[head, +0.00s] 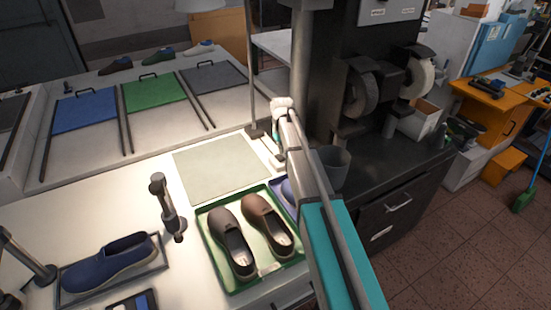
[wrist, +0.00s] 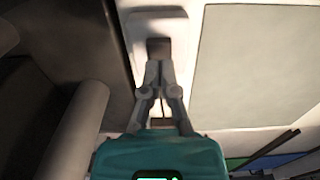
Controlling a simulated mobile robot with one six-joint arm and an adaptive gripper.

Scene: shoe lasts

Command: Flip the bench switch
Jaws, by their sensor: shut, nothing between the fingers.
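The bench switch shows in the wrist view as a pale rounded plate (wrist: 178,27) with a dark rocker (wrist: 158,46) in its middle. My gripper (wrist: 159,66) is shut and empty, its fingertips together at the near edge of the rocker. I cannot tell whether they touch it or hover just above. In the head view my gripper (head: 277,150) points down at the back right of the bench, beside the grey-green mat. There my arm and wrist hide most of the switch, and its rocker position cannot be made out.
The grey-green mat (head: 220,167) lies left of my gripper. A green tray (head: 207,222) with two brown shoes is in front. A dark column (head: 311,60) and a grey cup (head: 333,165) stand close to my arm on the right. A small post (head: 165,200) stands left of the tray.

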